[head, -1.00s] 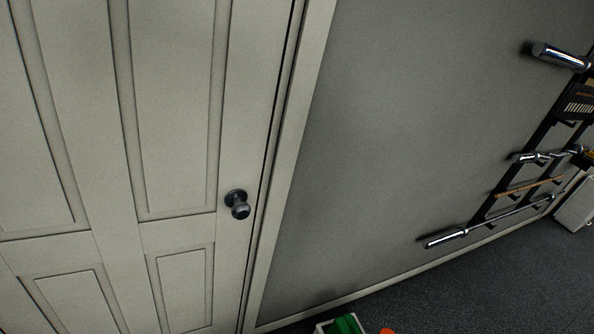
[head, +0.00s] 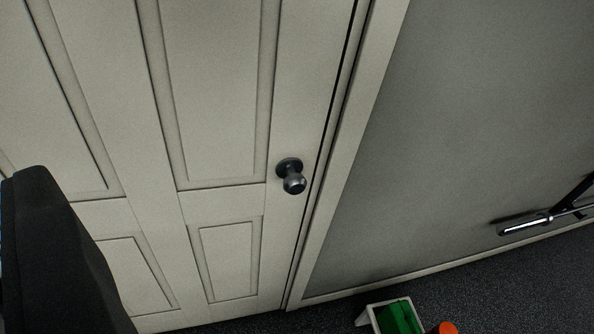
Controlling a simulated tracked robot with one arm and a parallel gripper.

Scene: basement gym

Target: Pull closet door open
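The closet door (head: 220,90) is a pale panelled door filling the left and middle of the head view. It sits shut in its frame (head: 345,150). No fingertips can be made out, so I cannot tell whether my gripper is open or shut.
A grey wall (head: 470,120) runs right of the door. A white box with green things in it (head: 397,317) and an orange object (head: 445,327) are on the dark floor at the bottom. A chrome bar (head: 527,224) on a rack sticks out at the right.

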